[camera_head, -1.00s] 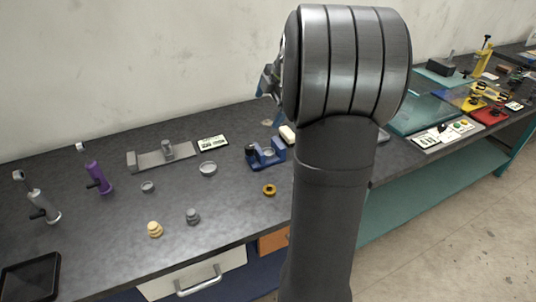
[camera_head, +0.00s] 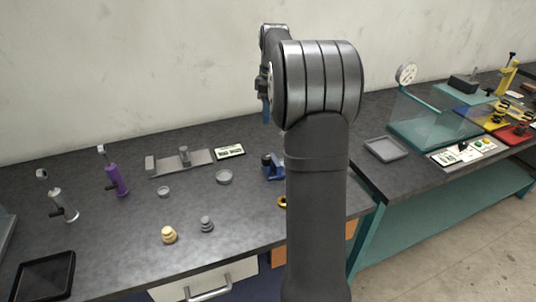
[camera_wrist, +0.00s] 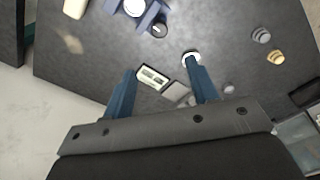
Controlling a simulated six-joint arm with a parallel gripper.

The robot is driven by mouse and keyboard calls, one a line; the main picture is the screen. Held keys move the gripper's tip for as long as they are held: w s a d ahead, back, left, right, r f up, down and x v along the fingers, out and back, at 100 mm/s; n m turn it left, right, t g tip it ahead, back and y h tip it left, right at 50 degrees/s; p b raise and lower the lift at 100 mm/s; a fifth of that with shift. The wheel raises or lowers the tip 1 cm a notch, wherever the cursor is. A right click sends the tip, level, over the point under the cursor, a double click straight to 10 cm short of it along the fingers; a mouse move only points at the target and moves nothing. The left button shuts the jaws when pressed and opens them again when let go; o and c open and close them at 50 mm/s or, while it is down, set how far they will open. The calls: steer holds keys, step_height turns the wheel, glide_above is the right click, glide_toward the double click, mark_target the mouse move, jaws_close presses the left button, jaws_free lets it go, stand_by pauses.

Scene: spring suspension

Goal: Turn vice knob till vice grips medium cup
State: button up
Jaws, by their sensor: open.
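The blue vice (camera_head: 271,166) stands on the dark bench, partly hidden behind my arm in the head view. In the wrist view the vice (camera_wrist: 150,16) is at the top edge, cut off by the frame. Its dark round knob (camera_wrist: 158,30) faces down in that picture. A pale round cup (camera_wrist: 134,7) sits within the vice; whether the jaws touch it cannot be told. My gripper (camera_wrist: 162,80) is open and empty, its two blue fingers wide apart. In the head view the gripper (camera_head: 265,108) hangs above the back of the bench, apart from the vice.
A larger dish-like cup (camera_head: 224,177) and a small one (camera_head: 163,191) stand left of the vice. A grey slide fixture (camera_head: 180,162) and a labelled card (camera_head: 230,152) lie behind.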

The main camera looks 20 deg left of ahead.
steer(key=m, duration=0.1)
glide_toward(268, 156)
steer(key=shift+h, duration=0.3)
steer(key=f, duration=0.8)
steer(key=shift+s+a+f, duration=0.2)
steer(key=shift+a+f, duration=0.05)
steer(key=shift+f, duration=0.05)
steer(key=shift+c, duration=0.2)
steer(key=shift+m, duration=0.3)
steer(key=c, duration=0.9)
